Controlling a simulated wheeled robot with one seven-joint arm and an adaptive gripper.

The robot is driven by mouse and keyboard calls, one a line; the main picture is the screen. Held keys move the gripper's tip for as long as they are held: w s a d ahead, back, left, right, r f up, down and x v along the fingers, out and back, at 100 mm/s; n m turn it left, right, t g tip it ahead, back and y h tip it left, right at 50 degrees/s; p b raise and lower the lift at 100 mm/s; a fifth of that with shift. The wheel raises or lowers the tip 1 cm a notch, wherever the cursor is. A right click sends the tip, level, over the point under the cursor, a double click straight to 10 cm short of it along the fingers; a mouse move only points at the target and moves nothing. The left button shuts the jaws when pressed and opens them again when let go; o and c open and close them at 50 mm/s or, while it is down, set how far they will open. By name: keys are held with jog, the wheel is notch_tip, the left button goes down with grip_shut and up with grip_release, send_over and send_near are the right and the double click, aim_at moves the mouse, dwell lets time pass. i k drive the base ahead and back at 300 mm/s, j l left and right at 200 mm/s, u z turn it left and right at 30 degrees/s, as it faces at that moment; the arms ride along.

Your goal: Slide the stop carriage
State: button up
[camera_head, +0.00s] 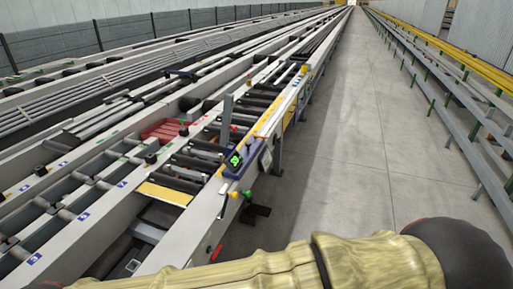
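The likely stop carriage is a dark blue-purple block (238,156) with a green lit display. It sits on the near side rail of the runout table, right of the picture's middle-left. A grey upright plate (226,120) stands just behind it over the rollers; I cannot tell whether the two are joined. My arm, in a tan sleeve, crosses the bottom of the picture, nearer than the carriage. My gripper is outside the picture.
The runout table's pale side rail (192,236) runs away into the distance, with dark rollers and a red slatted part (164,131) farther left. A clear concrete aisle (350,150) lies to the right. Yellow-topped railings (440,45) line its far side.

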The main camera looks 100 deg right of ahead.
aim_at(236, 162)
jog(key=z, duration=3.1)
jog(key=i+l+u, duration=0.2)
jog(key=i+l, duration=0.45)
jog(key=i, duration=0.3)
jog(key=i+l+u, duration=0.2)
jog(key=i+l, duration=0.6)
jog(key=i, duration=0.15)
jog(key=i+j, duration=0.1)
jog(key=i, duration=0.1)
